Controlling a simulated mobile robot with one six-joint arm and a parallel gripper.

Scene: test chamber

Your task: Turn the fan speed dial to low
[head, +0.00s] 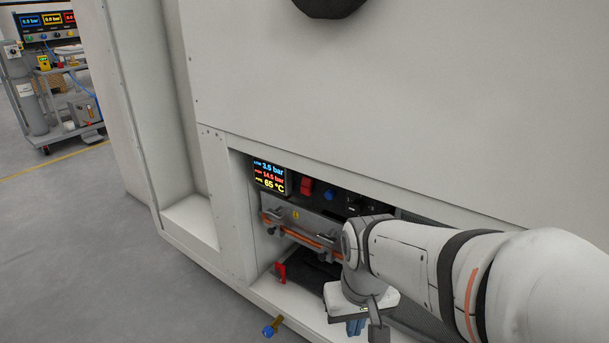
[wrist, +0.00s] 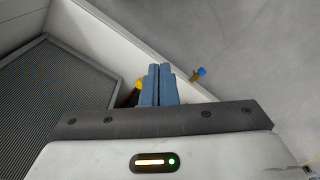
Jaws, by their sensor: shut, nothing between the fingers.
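A dark control panel is recessed in the white chamber's lower front in the head view. A black dial with white marks (head: 353,208) sits on the panel's right part, just above my arm; I take it for the fan speed dial. Its setting is too small to read. My gripper (head: 356,328) points down below and in front of the panel, well apart from the dial. In the wrist view my gripper's blue fingers (wrist: 160,84) are together and empty. The dial does not show in the wrist view.
Left of the dial are a blue button (head: 329,195), a red switch (head: 307,186) and a lit display (head: 269,176). A metal bar assembly (head: 297,222) crosses below them. A yellow-and-blue fitting (head: 271,328) projects near the floor. Open floor (head: 140,270) lies left.

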